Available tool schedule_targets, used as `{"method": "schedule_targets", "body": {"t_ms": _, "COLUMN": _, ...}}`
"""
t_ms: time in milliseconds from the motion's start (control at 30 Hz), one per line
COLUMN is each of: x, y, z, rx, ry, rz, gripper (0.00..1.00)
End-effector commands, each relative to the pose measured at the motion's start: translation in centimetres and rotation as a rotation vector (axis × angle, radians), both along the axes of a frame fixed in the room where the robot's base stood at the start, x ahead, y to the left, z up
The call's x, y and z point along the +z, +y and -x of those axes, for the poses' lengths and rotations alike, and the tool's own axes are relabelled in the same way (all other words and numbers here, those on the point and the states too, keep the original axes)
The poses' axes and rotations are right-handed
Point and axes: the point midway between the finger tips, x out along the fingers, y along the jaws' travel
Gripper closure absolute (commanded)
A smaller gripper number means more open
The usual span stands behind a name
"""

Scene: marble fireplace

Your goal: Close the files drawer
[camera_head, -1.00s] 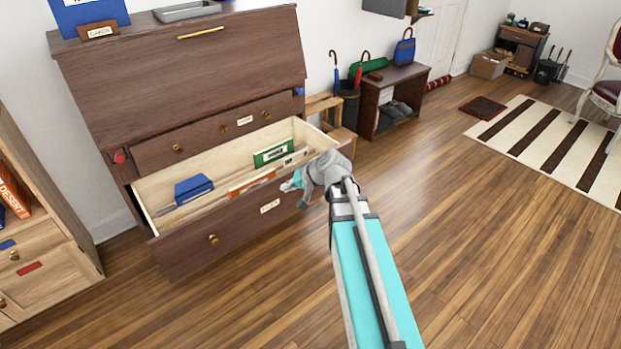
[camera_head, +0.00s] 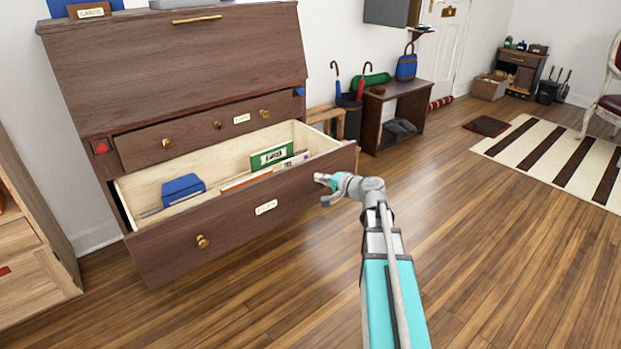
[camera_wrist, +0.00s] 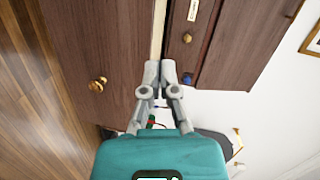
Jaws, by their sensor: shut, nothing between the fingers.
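The files drawer (camera_head: 235,225) is the lowest drawer of the dark wooden bureau and stands pulled well out in the head view. Its front has a white label and a round brass knob at the left. Inside lie a blue box, a green-and-white item and some papers. My gripper (camera_head: 322,181) is shut and empty, in front of the right part of the drawer front. In the wrist view, the shut fingertips (camera_wrist: 160,72) are over the drawer's end, with the drawer front (camera_wrist: 95,45) at left. I cannot tell whether they touch it.
The drawer above (camera_head: 215,130) is nearly shut. A light wooden cabinet (camera_head: 35,265) stands at the left. A small wooden stool (camera_head: 328,115) and an umbrella stand (camera_head: 349,112) are to the bureau's right. The wooden floor (camera_head: 500,240) at the right is clear.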

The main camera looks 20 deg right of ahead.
Motion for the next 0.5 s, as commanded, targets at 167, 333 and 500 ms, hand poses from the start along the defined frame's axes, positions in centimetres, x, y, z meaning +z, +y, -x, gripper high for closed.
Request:
{"method": "schedule_targets", "body": {"t_ms": 167, "x": -2.8, "y": -3.4, "z": -0.7, "rx": -0.081, "ry": -0.050, "rz": -0.085, "gripper": 1.00}}
{"method": "schedule_targets", "body": {"t_ms": 333, "x": -3.9, "y": -6.0, "z": -1.0, "rx": -0.142, "ry": -0.089, "rz": -0.152, "gripper": 1.00}}
{"method": "schedule_targets", "body": {"t_ms": 500, "x": -4.3, "y": -7.4, "z": -1.1, "rx": -0.175, "ry": -0.110, "rz": -0.190, "gripper": 1.00}}
